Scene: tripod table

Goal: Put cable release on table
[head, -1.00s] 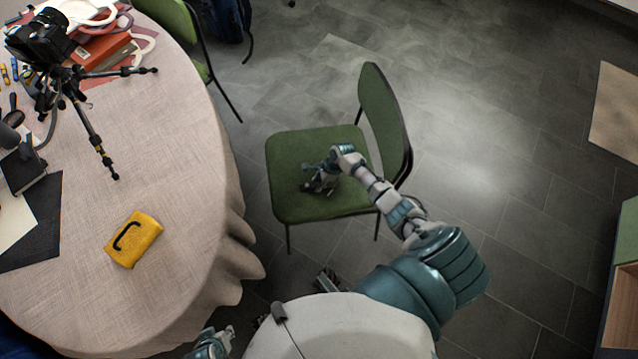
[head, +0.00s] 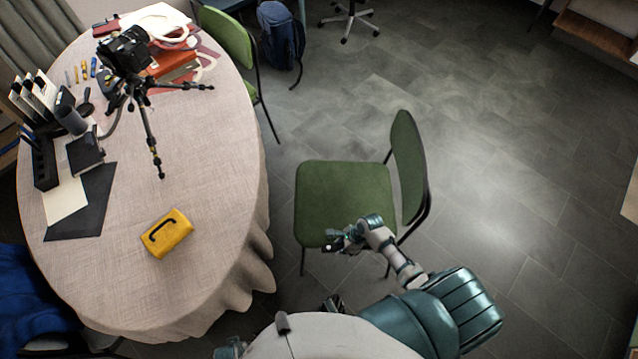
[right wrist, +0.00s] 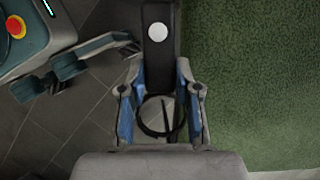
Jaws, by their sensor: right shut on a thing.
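My right gripper (head: 340,241) is over the near edge of a green chair seat in the head view. In the right wrist view the blue-padded fingers of this gripper (right wrist: 159,105) are closed in on a dark, long object with a white round button, which looks like the cable release (right wrist: 158,65). A thin black loop shows between the fingers. The table (head: 215,190), with a pale cloth, stands to the left, apart from the gripper. My left gripper (head: 230,349) barely shows at the bottom edge; its jaws cannot be made out.
On the table are a camera on a tripod (head: 148,130), a yellow case (head: 167,233), a dark mat (head: 90,210) and an organizer (head: 42,165). The front right of the tabletop is clear. The green chair (head: 335,190) stands right of the table, with floor between.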

